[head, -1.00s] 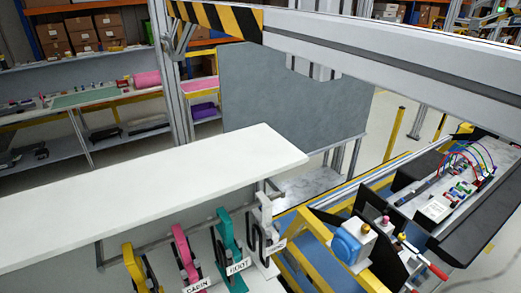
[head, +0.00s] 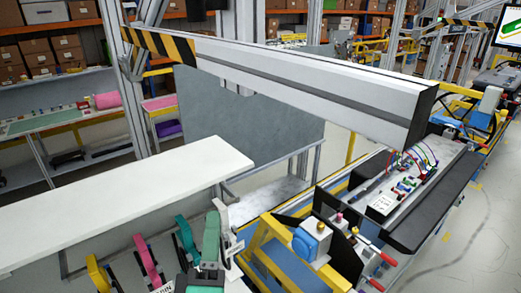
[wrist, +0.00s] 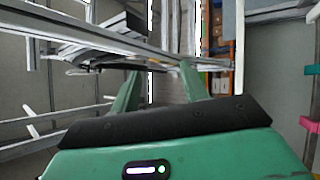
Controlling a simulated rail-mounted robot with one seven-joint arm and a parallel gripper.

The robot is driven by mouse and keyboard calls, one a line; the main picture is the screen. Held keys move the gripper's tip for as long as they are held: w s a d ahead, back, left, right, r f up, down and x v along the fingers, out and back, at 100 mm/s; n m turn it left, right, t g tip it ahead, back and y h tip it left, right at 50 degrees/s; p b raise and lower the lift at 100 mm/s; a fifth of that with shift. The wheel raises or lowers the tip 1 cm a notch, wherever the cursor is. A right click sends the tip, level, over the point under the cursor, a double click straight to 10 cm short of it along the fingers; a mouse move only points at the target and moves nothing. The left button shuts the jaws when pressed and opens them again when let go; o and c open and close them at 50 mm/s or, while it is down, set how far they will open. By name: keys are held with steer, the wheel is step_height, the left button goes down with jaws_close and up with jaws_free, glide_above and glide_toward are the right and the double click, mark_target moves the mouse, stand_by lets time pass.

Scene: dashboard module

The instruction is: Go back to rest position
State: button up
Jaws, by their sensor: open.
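My gripper (wrist: 159,78) shows in the wrist view as a green body with a dark bar across it and two green fingers spread apart. Nothing shows between the fingers, and beyond them are grey rails and shelving. In the head view, a green and dark shape (head: 210,242) at the bottom, in front of the hanging holders, looks like part of my gripper. It is cut off by the lower edge, and its fingertips cannot be made out there.
A white shelf top (head: 130,205) has yellow (head: 97,272), pink (head: 148,258) and teal (head: 186,240) holders below it. A large white beam (head: 300,95) crosses above. A black dashboard module (head: 412,205) with coloured wires lies at right. A grey panel (head: 250,130) stands behind.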

steer(key=s+d+r+m, duration=0.2)
steer(key=s+r+m, duration=0.2)
steer(key=r, duration=0.3)
steer(key=s+d+r+m+t+p, duration=0.1)
steer(key=s+d+r+m, duration=0.2)
steer(key=r+m, duration=0.4)
steer(key=s+d+r+m, duration=0.2)
steer(key=s+r+m, duration=0.3)
steer(key=r, duration=0.2)
steer(key=shift+d+r+p, duration=0.3)
steer(key=shift+r, duration=0.1)
